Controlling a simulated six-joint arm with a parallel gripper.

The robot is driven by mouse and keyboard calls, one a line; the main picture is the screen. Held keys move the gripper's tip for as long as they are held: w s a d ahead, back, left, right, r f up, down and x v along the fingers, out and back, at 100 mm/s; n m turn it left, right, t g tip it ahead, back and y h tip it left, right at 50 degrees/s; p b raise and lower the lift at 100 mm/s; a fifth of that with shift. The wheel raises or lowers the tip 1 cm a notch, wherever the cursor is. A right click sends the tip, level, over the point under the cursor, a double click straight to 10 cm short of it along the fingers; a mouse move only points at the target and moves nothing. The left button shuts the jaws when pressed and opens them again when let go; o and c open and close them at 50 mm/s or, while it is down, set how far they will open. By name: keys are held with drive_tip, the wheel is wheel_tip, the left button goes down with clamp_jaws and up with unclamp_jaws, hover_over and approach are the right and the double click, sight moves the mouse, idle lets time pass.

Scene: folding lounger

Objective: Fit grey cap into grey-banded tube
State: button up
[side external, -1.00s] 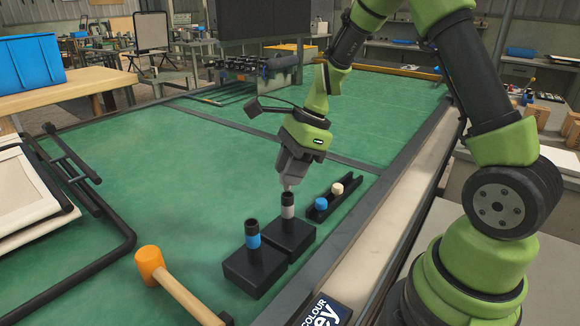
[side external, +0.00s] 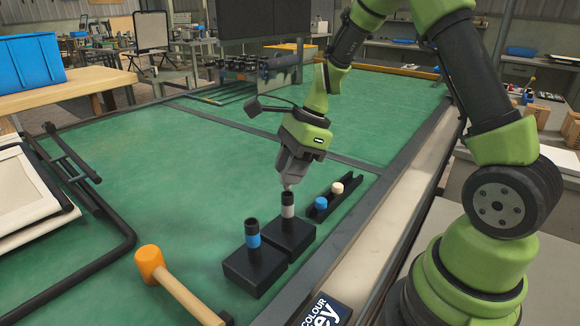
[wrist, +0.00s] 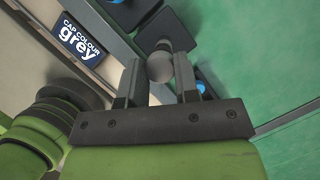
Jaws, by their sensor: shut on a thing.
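The grey-banded tube (side external: 288,210) stands upright in a black block (side external: 290,238). My gripper (side external: 288,186) is right above its dark mouth, pointing down and slightly tilted. In the wrist view my gripper (wrist: 159,72) is shut on the round grey cap (wrist: 160,67), which sits between the two fingers. The dark tube rim (wrist: 163,45) shows just past the cap. The cap is too small and hidden in the side view to tell whether it touches the tube mouth.
A blue-banded tube (side external: 252,236) stands in a block at the left. A black rack (side external: 352,190) holds a blue cap (side external: 321,203) and a cream cap (side external: 337,188). An orange-headed mallet (side external: 150,262) lies in front. A "cap colour grey" sign (wrist: 82,38) is nearby.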

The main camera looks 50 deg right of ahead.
drive_tip(key=shift+f, duration=1.1)
drive_tip(key=o, duration=1)
drive_tip(key=shift+c, duration=0.2)
drive_tip(key=v, duration=1)
drive_tip(key=s+a+r+n+t+h, duration=0.1)
drive_tip(key=s+a+r+n+t, duration=0.1)
drive_tip(key=s+a+r+n, duration=0.2)
drive_tip(key=s+a+r+n+t+h, duration=0.1)
drive_tip(key=s+a+r+n, duration=0.3)
drive_tip(key=s+n, duration=0.7)
drive_tip(key=a+n+t, duration=0.1)
drive_tip(key=a+n, duration=0.1)
drive_tip(key=n, duration=0.3)
drive_tip(key=shift+r+t, duration=0.4)
